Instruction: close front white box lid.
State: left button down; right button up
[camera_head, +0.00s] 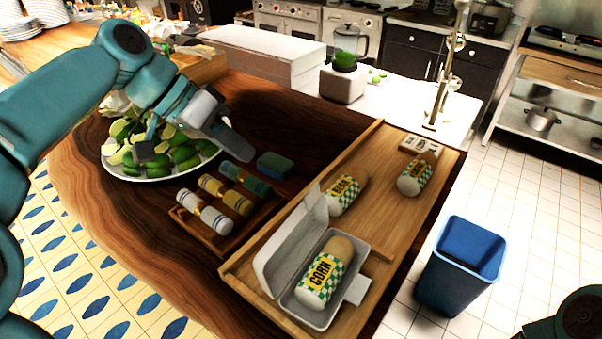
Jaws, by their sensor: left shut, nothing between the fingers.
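A small white flap (357,289) sticks out at the box's right side. My left gripper (238,148) is shut and empty, above the dark wooden counter near the bowl of limes, up and left of the box and apart from the lid. My right gripper is not in view.
A blue bin (457,265) stands on the floor at right.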

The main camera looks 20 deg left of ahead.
pick_arm(q)
jog(key=p, duration=0.1)
send_near(314, 199)
jog(key=w+a+x, duration=0.1)
jog(key=x, duration=0.5)
jog(key=shift+f, duration=0.3)
jog(key=shift+s+d, duration=0.1)
jog(key=shift+d, duration=0.1)
jog(key=shift+r+p, duration=0.1)
jog(key=shift+p, duration=0.2)
